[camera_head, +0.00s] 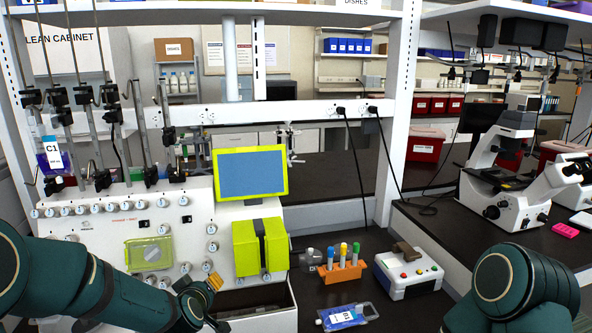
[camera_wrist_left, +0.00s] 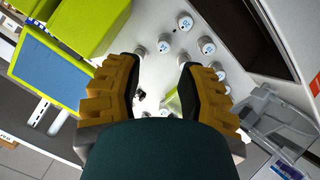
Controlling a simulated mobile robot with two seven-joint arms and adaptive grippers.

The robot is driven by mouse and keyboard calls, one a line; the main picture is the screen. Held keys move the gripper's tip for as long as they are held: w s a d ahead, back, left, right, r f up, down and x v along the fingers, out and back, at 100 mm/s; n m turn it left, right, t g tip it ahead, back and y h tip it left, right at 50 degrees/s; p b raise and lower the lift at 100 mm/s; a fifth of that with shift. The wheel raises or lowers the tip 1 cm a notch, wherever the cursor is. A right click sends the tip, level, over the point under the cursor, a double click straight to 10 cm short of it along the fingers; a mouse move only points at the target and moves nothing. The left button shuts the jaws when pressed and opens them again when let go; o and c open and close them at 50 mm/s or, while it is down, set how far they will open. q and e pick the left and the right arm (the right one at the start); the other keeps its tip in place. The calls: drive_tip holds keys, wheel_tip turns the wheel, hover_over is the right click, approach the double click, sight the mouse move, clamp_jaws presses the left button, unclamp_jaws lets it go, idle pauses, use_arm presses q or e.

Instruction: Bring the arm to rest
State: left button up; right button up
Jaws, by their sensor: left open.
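My left arm comes in from the left in the head view, and its gripper (camera_head: 204,291) is low in front of the white cell processor (camera_head: 118,206). In the left wrist view the gripper (camera_wrist_left: 158,88) has its two yellow fingers spread apart. Nothing is between them except the processor's panel and round knobs behind. My right arm (camera_head: 518,288) shows at the lower right of the head view; its gripper is outside the picture.
Microscopes (camera_head: 510,190) stand at the right. A bag (camera_head: 52,157) hangs at the left.

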use_arm(q)
drive_tip(key=s+d+f+m+g+h, duration=0.1)
drive_tip(key=s+d+f+g, duration=0.15)
drive_tip(key=f, duration=0.35)
drive_tip(key=s+d+f+m+g+h, duration=0.1)
drive_tip(key=s+d+f, duration=0.15)
drive_tip(key=f, duration=0.25)
drive_tip(key=s+d+f+m+g+h, duration=0.1)
drive_tip(key=s+d+f+m+g, duration=0.1)
drive_tip(key=s+f, duration=0.5)
drive_tip(key=s+d+f+m+g+h, duration=0.1)
drive_tip(key=s+d+f+g, duration=0.3)
drive_tip(key=s, duration=1)
wheel_tip(320, 180, down, 3)
drive_tip(key=shift+d+m+g+h, duration=0.4)
drive_tip(key=shift+m+g, duration=0.15)
drive_tip(key=shift+m, duration=0.25)
